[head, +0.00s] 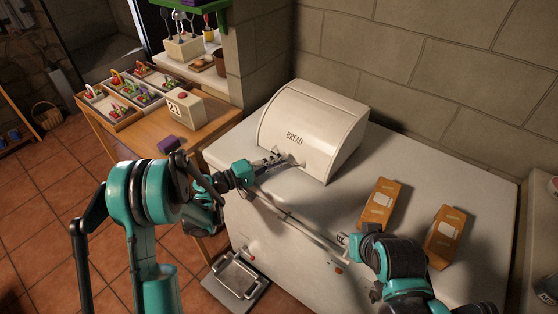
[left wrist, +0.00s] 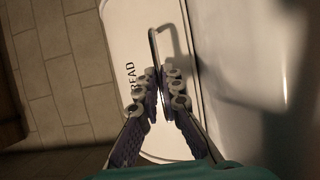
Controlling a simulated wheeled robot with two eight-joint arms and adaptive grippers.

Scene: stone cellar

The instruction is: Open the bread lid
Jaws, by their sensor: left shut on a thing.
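The cream bread box (head: 345,143) stands on a white counter against the stone wall. Its curved lid (head: 300,112), marked BREAD, is down and closed. My left gripper (head: 278,161) is at the lid's lower front edge, shut on the lid handle. In the left wrist view, the fingers (left wrist: 160,92) close on the grey handle (left wrist: 154,48), whose bent end sticks out beyond them beside the lettering. My right gripper (head: 342,240) is over the counter's front edge, away from the box. It is small and partly hidden by its own arm.
Two orange-brown packages (head: 381,203) (head: 445,235) lie on the white counter (head: 420,165) at the right. A wooden table (head: 152,140) at the left holds compartment trays and a cream box numbered 21 (head: 186,108). The counter just right of the bread box is clear.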

